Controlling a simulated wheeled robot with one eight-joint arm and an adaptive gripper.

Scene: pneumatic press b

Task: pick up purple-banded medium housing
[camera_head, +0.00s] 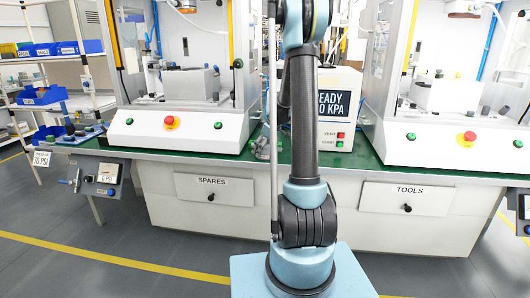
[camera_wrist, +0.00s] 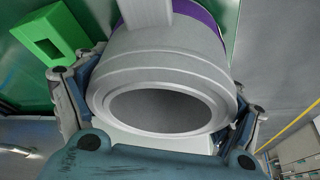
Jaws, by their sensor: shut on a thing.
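The purple-banded medium housing (camera_wrist: 150,62) is a grey, ringed cylinder with a wide round opening facing the wrist camera. A purple band (camera_wrist: 203,14) shows near its far end. My gripper (camera_wrist: 160,105) is shut on the housing, with one finger on its left side and one on its right. In the head view my arm stands in the middle, and neither the gripper nor the housing can be made out there.
A green block with a square hole (camera_wrist: 52,38) lies left of the housing on a green surface. In the head view, two press cabinets with white control panels (camera_head: 180,130) (camera_head: 450,137) stand on the green-topped bench (camera_head: 345,162). A white READY display box (camera_head: 338,108) stands between them.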

